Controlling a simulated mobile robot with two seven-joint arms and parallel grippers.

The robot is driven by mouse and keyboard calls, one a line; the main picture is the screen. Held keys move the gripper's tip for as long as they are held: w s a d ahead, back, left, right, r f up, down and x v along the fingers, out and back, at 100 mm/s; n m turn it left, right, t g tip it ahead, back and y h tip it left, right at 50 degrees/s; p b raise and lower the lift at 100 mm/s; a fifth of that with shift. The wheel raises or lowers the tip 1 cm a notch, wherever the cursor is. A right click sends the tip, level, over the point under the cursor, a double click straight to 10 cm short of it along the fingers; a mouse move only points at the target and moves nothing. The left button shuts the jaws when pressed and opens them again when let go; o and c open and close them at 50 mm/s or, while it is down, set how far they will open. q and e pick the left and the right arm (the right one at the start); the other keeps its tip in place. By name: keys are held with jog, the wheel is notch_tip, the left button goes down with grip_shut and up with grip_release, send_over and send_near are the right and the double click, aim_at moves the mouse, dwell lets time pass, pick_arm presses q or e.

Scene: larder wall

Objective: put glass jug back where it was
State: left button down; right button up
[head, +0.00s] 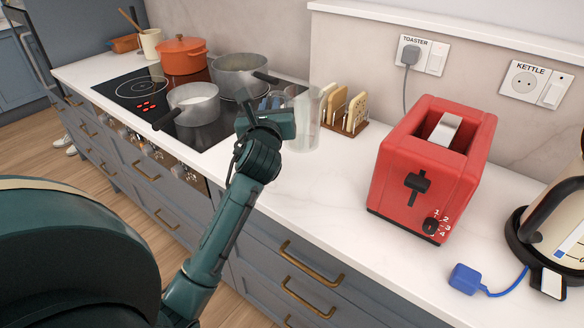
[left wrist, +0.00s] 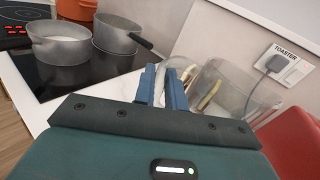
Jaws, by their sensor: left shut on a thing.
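The clear glass jug (head: 306,122) is upright over the white counter, between the hob and the toast rack. I cannot tell whether its base touches the counter. My left gripper (head: 275,101) is at the jug's left side, shut on it, seemingly at the handle. In the left wrist view the blue fingers (left wrist: 162,86) are close together, with the see-through jug (left wrist: 232,88) just beyond and to the right. The gripper hides part of the jug's handle side. My right gripper is not in view.
A toast rack (head: 346,110) stands close behind the jug on the right. A red toaster (head: 415,170) and a kettle (head: 556,235) stand farther right. Grey pans (head: 195,105) and an orange pot (head: 183,57) are on the black hob.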

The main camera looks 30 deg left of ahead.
pick_arm(q)
notch_tip(320, 180, down, 9)
jog(key=shift+r+b, duration=0.15)
jog(key=shift+b, duration=0.8)
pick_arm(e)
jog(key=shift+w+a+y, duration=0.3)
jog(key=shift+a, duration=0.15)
pick_arm(q)
jog(key=shift+f, duration=0.25)
jog(key=c, duration=1.5)
grip_release()
jog(key=shift+o, duration=0.2)
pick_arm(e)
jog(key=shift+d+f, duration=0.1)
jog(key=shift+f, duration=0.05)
